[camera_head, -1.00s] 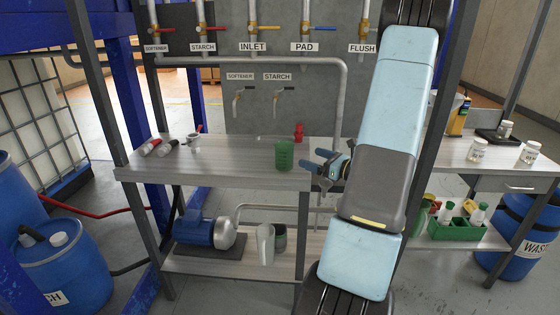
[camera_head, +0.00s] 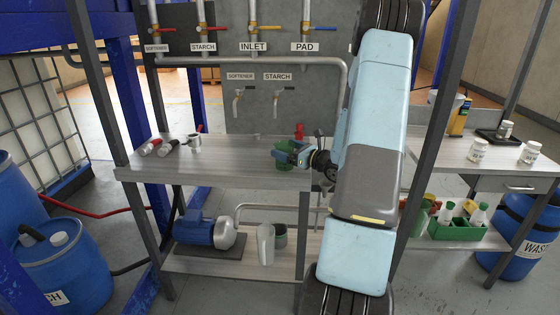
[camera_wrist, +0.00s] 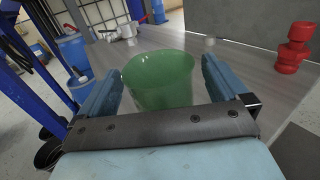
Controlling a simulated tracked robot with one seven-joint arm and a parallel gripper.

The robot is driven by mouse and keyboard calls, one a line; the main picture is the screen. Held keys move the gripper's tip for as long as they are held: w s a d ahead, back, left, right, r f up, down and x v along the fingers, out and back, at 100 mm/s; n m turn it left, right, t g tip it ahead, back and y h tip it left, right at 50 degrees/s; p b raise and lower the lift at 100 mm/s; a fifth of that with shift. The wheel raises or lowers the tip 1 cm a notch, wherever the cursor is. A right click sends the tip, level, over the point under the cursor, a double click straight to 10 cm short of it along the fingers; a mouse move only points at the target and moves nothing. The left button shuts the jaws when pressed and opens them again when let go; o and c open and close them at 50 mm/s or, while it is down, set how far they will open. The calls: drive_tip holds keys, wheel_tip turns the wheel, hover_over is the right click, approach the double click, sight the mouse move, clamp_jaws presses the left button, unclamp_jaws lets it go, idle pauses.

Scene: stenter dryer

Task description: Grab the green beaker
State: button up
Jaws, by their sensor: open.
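The green beaker (camera_head: 284,164) stands upright on the grey shelf top (camera_head: 225,165), near its right end. In the wrist view the green beaker (camera_wrist: 160,80) sits between the two blue fingers of my gripper (camera_wrist: 158,92), with a finger on each side. My gripper (camera_head: 287,154) is open around the beaker. The left finger appears close to the beaker's wall, and a small gap shows at the right finger. The beaker's lower part is hidden behind the gripper's dark palm bar in the wrist view.
A red fitting (camera_wrist: 293,47) stands to the right of the beaker. The grey pipe panel (camera_head: 270,100) rises behind. A steel post (camera_head: 303,230) stands below the right end.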

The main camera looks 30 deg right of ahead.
drive_tip(key=shift+w+a, duration=0.3)
drive_tip(key=shift+w, duration=0.3)
drive_tip(key=c, duration=1)
